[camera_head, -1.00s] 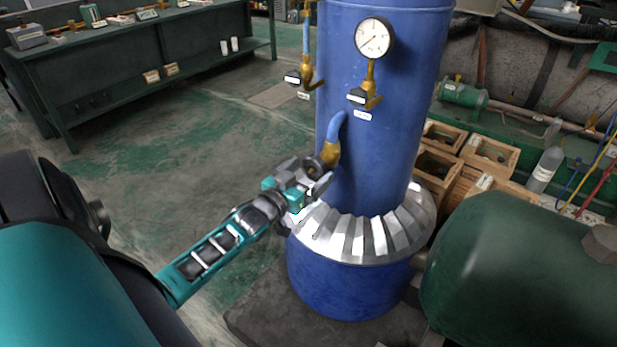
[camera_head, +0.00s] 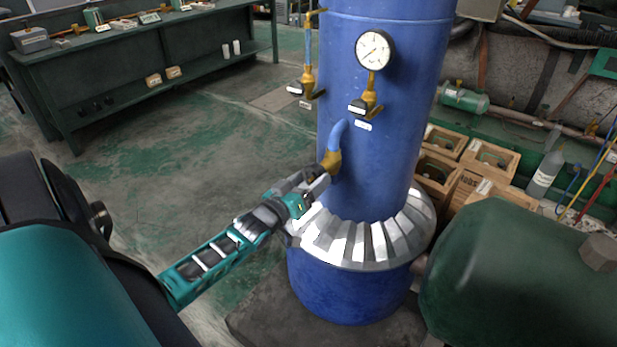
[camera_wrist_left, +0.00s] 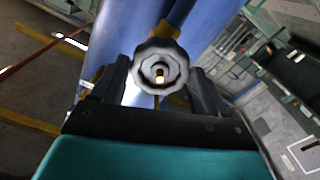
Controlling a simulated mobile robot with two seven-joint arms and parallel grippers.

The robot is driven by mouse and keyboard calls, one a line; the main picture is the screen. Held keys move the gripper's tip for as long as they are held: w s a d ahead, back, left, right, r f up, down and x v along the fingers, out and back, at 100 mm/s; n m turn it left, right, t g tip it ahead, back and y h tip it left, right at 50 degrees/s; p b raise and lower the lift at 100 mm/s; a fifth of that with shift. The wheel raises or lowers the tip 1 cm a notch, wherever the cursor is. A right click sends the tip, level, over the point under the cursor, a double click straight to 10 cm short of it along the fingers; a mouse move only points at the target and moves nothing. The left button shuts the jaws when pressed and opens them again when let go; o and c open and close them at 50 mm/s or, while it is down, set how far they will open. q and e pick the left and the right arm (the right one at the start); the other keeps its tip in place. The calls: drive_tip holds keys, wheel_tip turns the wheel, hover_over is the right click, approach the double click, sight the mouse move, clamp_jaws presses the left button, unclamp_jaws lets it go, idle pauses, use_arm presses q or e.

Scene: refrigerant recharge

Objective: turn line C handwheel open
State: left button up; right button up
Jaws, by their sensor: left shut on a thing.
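In the head view my left gripper (camera_head: 318,183) reaches in from the left and mostly hides the handwheel. The left gripper (camera_wrist_left: 160,92) is shut on the handwheel, one finger on each side. My right gripper is not in view.
A pressure gauge (camera_head: 373,50) and two brass valves with dark handles stand higher on the column. A ribbed silver collar (camera_head: 365,243) lies just below the gripper. A green tank (camera_head: 510,275) is at the right, wooden crates (camera_head: 485,160) behind. The floor at left is clear.

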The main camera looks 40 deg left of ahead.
use_arm(q)
drive_tip(key=shift+n, duration=0.3)
drive_tip(key=shift+n, duration=2.4)
drive_tip(key=shift+n, duration=0.9)
drive_tip(key=n, duration=0.3)
drive_tip(key=shift+d+f, duration=0.1)
